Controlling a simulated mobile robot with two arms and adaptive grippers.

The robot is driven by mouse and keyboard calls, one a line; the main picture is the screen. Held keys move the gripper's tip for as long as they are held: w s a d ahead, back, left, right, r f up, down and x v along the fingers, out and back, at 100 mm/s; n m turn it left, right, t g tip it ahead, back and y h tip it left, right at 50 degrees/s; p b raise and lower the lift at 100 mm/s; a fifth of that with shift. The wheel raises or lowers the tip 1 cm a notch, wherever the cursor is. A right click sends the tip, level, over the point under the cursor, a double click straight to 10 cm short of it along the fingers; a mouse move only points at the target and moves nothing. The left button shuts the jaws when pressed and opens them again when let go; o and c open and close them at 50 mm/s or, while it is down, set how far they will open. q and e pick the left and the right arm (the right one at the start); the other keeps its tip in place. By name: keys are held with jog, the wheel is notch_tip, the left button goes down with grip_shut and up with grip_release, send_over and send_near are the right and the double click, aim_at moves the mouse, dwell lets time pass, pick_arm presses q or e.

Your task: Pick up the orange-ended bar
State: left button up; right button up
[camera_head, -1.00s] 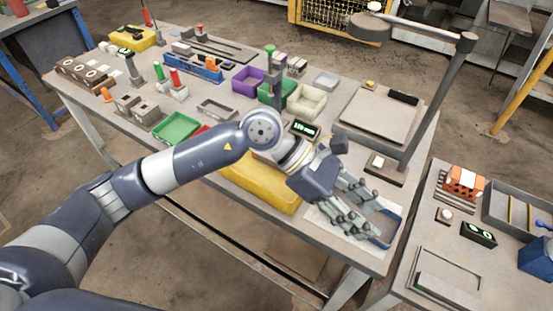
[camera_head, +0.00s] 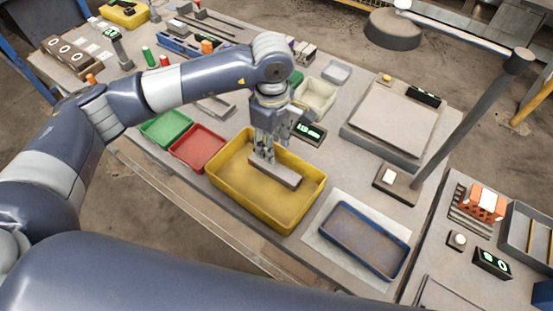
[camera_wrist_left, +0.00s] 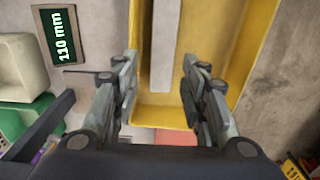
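A grey bar (camera_head: 282,174) lies in the yellow tray (camera_head: 235,205); no orange shows on its visible part, and its far end is hidden behind my fingers. My left gripper (camera_head: 263,152) points down at the bar's far end. In the left wrist view the bar (camera_wrist_left: 163,40) runs between the two fingers of the gripper (camera_wrist_left: 158,88), which stand apart. The fingers look open; I cannot tell whether one touches the bar. My right gripper is not in view.
A red tray (camera_head: 198,150) and a green tray (camera_head: 166,128) stand left of the yellow one. A blue tray (camera_head: 362,242) lies to the right, and a lit display (camera_head: 310,132) is beside the gripper. A lamp post (camera_head: 470,120) rises at right.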

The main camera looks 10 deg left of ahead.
aim_at(275, 167)
pick_arm(q)
jog(key=f, duration=0.1)
jog(key=s+f, duration=0.1)
jog(key=f, duration=0.1)
jog(key=shift+d+p, duration=0.1)
jog(key=shift+p, duration=0.2)
jog(key=shift+w+f, duration=0.15)
jog(key=shift+f, duration=0.05)
notch_tip(275, 167, down, 4)
jog(key=p, duration=0.2)
jog(key=shift+d+f+p, duration=0.15)
jog(key=shift+p, duration=0.2)
jog(key=shift+f, duration=0.4)
jog(key=shift+c, duration=1.2)
grip_shut()
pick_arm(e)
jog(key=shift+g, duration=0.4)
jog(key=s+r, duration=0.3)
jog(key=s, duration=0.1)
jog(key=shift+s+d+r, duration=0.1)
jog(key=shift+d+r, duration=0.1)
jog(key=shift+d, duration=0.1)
